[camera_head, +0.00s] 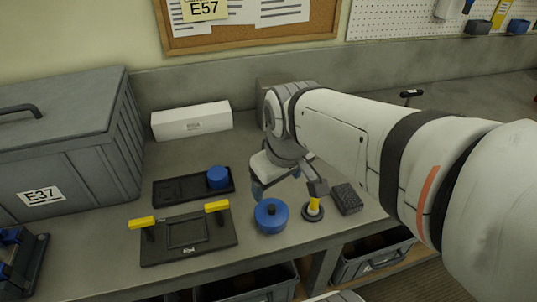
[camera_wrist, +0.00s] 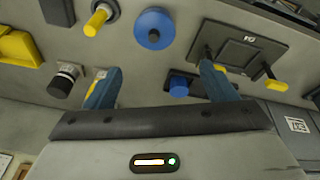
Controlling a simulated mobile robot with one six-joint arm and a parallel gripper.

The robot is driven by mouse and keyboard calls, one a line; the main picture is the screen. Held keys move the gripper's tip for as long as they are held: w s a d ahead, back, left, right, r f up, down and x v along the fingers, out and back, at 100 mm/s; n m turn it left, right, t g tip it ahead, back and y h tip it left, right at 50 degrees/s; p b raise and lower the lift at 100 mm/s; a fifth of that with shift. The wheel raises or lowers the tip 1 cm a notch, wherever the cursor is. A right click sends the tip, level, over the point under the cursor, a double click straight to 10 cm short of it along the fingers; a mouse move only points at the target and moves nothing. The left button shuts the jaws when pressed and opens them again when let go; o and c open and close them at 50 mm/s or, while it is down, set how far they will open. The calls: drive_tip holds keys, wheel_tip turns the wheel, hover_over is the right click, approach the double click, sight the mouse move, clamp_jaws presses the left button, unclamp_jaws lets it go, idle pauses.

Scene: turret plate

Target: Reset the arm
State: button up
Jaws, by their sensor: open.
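My arm reaches in from the right in the head view, and my gripper (camera_head: 275,186) hangs above the bench, partly hidden by my own wrist. In the wrist view both blue fingers of my gripper (camera_wrist: 158,88) are spread apart with nothing between them. A round blue piece with a dark knob (camera_head: 271,215) sits on the bench just below my gripper, apart from it. It also shows beyond the fingers in the wrist view (camera_wrist: 155,30). A yellow-handled tool on a round dark base (camera_head: 313,208) stands to its right.
A black plate with yellow handles (camera_head: 215,240) lies at the bench front. A black tray (camera_head: 170,191) holds a blue cylinder (camera_head: 217,176). A dark textured block (camera_head: 346,198), white box (camera_head: 192,121) and large grey case (camera_head: 60,145) also stand on the bench (camera_head: 260,245).

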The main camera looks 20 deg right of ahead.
drive_tip(key=s+m, duration=0.2)
drive_tip(key=s+d+f+m, duration=0.1)
drive_tip(key=shift+s+f+m, duration=0.1)
drive_tip(key=shift+s+m, duration=0.1)
drive_tip(key=shift+m, duration=0.2)
idle(1.1)
